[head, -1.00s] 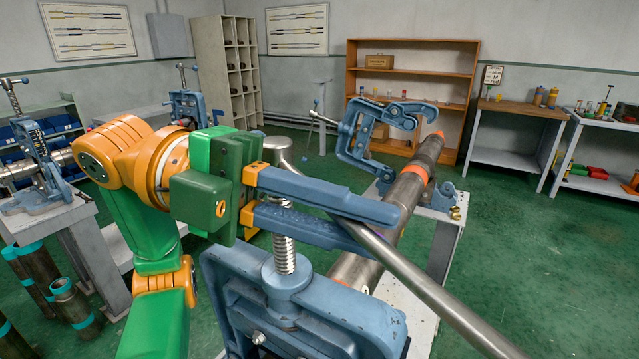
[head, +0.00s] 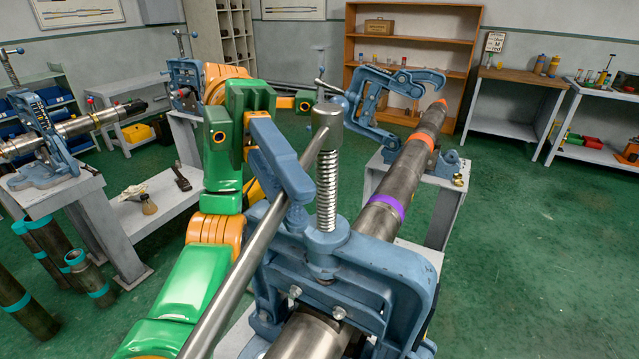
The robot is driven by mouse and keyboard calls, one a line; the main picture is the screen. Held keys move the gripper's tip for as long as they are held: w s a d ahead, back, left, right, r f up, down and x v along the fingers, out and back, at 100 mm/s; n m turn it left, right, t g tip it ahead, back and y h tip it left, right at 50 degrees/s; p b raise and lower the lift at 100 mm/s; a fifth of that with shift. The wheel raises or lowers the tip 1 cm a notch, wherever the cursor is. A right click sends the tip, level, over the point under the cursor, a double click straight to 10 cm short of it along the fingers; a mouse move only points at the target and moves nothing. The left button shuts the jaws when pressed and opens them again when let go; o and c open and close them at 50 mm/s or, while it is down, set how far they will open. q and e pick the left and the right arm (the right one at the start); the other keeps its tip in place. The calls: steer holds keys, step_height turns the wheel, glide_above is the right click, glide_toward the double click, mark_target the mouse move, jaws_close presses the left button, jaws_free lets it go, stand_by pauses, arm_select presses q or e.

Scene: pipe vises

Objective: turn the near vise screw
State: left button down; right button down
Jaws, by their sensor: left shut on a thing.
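The near vise (head: 385,275) is a blue frame at the lower middle, with a steel pipe (head: 312,335) running through it. Its threaded vertical screw (head: 328,190) stands upright with a round grey head (head: 327,117) on top. A long steel handle bar (head: 238,275) slants from near the screw head to the lower left. My left gripper (head: 300,190) has its blue fingers closed on the bar, just left of the screw. The fingers hide part of the bar. My right gripper is out of view.
The pipe runs on, with a purple band (head: 384,205) and an orange band (head: 420,138), to a far vise (head: 372,110) whose hook stands open. Another vise (head: 40,140) holds a pipe at the left. The green floor (head: 540,260) at the right is clear.

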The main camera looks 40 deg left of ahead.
arm_select(q)
steer(key=shift+s+a+r+m+g, duration=0.25)
steer(key=shift+a+r+m+g, duration=0.15)
steer(key=shift+a+m+g, duration=0.15)
steer(key=c, duration=1)
jaws_free()
steer(key=shift+o, duration=0.8)
steer(key=shift+a, duration=0.1)
steer(key=shift+f, duration=0.15)
